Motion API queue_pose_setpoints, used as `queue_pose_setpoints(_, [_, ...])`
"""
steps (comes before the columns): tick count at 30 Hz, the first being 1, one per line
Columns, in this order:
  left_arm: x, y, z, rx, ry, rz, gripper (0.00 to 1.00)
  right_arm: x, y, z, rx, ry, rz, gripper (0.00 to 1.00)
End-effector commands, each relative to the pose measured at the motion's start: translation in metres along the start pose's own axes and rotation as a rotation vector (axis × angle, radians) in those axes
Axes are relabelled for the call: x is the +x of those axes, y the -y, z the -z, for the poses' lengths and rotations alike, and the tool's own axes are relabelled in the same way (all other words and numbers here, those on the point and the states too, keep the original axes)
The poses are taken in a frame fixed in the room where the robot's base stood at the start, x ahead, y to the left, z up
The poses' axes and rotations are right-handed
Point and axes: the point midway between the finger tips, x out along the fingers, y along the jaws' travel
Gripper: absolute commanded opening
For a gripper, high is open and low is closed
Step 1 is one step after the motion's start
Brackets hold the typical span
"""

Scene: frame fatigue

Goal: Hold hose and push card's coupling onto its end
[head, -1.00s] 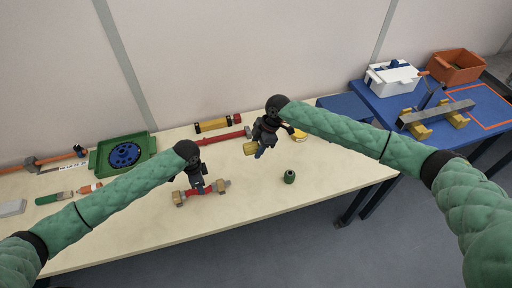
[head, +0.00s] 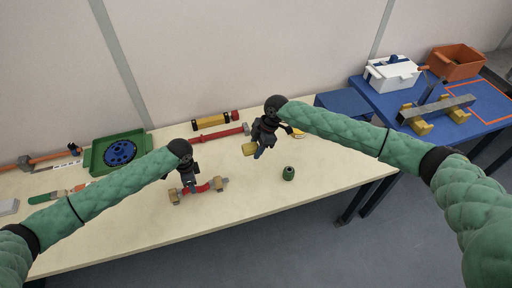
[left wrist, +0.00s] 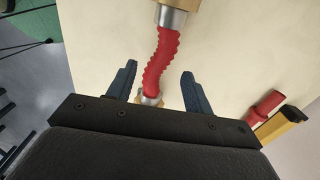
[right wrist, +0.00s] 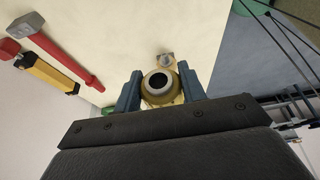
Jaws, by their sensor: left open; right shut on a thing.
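The red ribbed hose (head: 204,187) lies on the table with a metal sleeve at each end. Its ends meet tan blocks, and in the left wrist view it (left wrist: 160,60) is slightly curved. My left gripper (head: 191,187) is open, with its fingers apart on either side of the hose. My right gripper (head: 257,150) is shut on a brass-yellow coupling (head: 249,148), held to the right of the hose and behind it. In the right wrist view the coupling's (right wrist: 160,84) round dark opening shows between the fingers. A dark green coupling (head: 288,173) stands on the table.
A green tray with a blue disc (head: 121,152) stands at the left. A red tool (head: 228,138) and a yellow-black bar (head: 214,121) lie behind the hose. The front table is clear.

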Motion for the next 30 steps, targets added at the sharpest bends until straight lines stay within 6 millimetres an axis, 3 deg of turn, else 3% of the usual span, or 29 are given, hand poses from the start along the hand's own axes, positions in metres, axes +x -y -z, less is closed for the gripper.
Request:
queue_pose_setpoints(1, [0.012,0.000,0.000,0.000,0.000,0.000,0.51,0.010,0.000,-0.004,0.000,0.000,0.000,0.17])
queue_pose_setpoints(12, [0.054,0.000,0.000,0.000,0.001,0.000,0.51,0.044,0.000,-0.018,0.000,0.000,-0.001,0.17])
queue_pose_setpoints(26, [0.063,0.000,0.000,0.000,0.000,0.000,0.51,0.051,0.000,-0.021,0.000,0.000,-0.001,0.17])
queue_pose_setpoints(30, [0.063,0.000,0.000,0.000,0.000,0.000,0.26,0.051,0.000,-0.021,0.000,0.000,0.000,0.17])
